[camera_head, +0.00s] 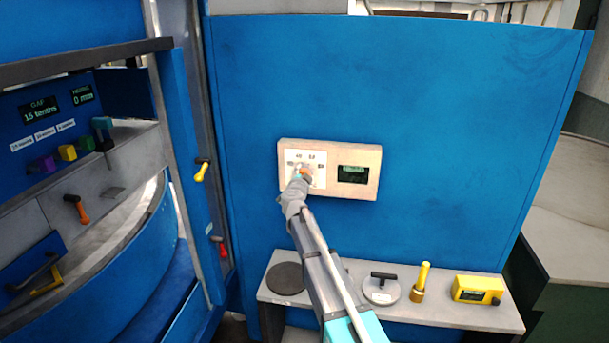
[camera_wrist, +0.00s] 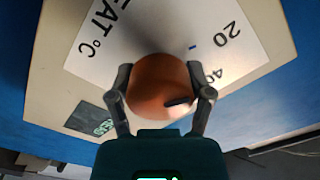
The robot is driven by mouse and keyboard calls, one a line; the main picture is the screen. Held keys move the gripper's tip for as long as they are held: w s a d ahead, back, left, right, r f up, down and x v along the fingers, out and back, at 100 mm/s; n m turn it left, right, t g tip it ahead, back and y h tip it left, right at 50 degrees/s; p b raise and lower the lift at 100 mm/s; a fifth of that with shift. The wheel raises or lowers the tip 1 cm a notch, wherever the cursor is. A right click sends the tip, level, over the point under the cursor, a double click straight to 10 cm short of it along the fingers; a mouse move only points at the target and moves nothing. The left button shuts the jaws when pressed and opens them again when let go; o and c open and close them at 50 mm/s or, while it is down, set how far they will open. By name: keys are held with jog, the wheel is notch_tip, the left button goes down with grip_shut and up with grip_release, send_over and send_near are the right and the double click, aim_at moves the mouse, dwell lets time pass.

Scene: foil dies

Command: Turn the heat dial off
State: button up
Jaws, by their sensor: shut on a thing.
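The heat dial is an orange-brown round knob with a dark pointer mark. In the wrist view the dial (camera_wrist: 157,85) sits between the two fingers of my gripper (camera_wrist: 160,92), which is shut on it from both sides. Its dark pointer lies toward the lower right, on the side of the printed 40. The white scale plate (camera_wrist: 115,30) behind it reads "HEAT °C", partly hidden, with 20 and 40 visible. In the head view my gripper (camera_head: 298,184) covers most of the dial on the cream control box (camera_head: 328,193), beside a small dark display (camera_head: 353,174).
The box is on a blue panel (camera_head: 430,120). Below is a grey shelf (camera_head: 420,309) with a dark disc (camera_head: 285,278), a handled disc (camera_head: 381,290), a yellow-handled tool (camera_head: 421,280) and a yellow device (camera_head: 478,290).

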jog(key=shift+w, duration=0.1)
jog(key=o, duration=1.1)
jog(key=shift+o, duration=0.2)
jog(key=v, duration=1.2)
